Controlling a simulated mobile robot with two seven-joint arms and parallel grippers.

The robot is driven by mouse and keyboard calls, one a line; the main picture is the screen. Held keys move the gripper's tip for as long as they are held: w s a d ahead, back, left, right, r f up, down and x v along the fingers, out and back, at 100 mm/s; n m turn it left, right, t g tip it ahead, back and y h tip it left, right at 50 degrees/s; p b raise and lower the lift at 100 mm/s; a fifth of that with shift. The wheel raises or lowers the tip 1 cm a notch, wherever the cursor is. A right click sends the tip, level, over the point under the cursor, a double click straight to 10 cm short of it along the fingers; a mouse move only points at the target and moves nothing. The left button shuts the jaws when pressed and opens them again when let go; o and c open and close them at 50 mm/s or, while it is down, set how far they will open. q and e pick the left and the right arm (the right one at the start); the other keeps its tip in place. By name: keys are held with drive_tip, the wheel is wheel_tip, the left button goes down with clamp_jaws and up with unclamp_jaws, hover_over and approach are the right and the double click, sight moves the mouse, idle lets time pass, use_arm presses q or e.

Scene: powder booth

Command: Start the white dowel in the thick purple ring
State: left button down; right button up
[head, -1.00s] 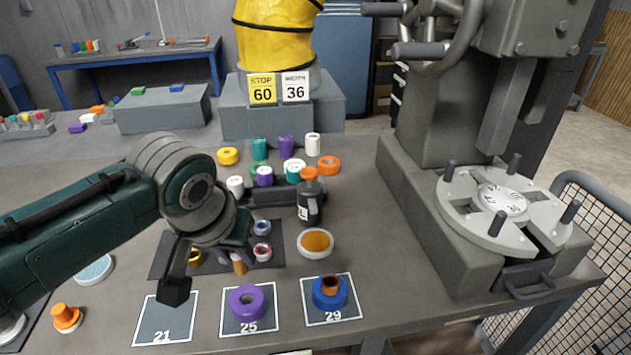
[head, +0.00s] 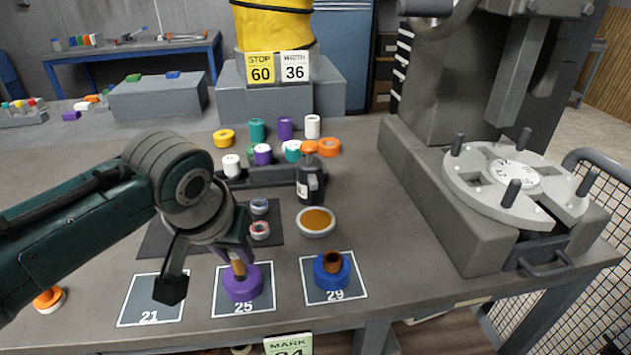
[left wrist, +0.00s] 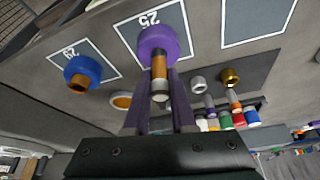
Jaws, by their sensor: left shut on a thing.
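The thick purple ring (head: 243,288) lies flat on the card marked 25. It also shows in the left wrist view (left wrist: 158,38). My left gripper (head: 237,253) is above the ring, its purple fingers shut on the dowel (head: 238,268). In the left wrist view the dowel has a brown lower part (left wrist: 159,68) and a whitish end nearer the gripper. My right gripper is not in view.
A blue ring (head: 331,278) with a brown piece in it is on card 29. Card 21 (head: 150,309) is bare. A bowl of orange-brown powder (head: 315,222) and a dark bottle (head: 310,185) stand behind. A grey press (head: 460,180) is at right.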

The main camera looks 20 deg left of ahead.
use_arm(q)
drive_tip(key=shift+f+b, duration=0.6)
drive_tip(key=shift+f, duration=0.25)
idle(0.3)
drive_tip(key=c, duration=0.7)
unclamp_jaws()
drive_tip(key=shift+o, duration=0.2)
drive_tip(key=p+v, duration=0.2)
drive_tip(key=v, duration=0.6)
drive_tip(key=shift+r+p, duration=0.3)
drive_tip(key=shift+p, duration=0.1)
drive_tip(key=shift+s+d+r, duration=0.15)
drive_tip(key=shift+s+r, duration=0.2)
drive_tip(key=shift+r, duration=0.25)
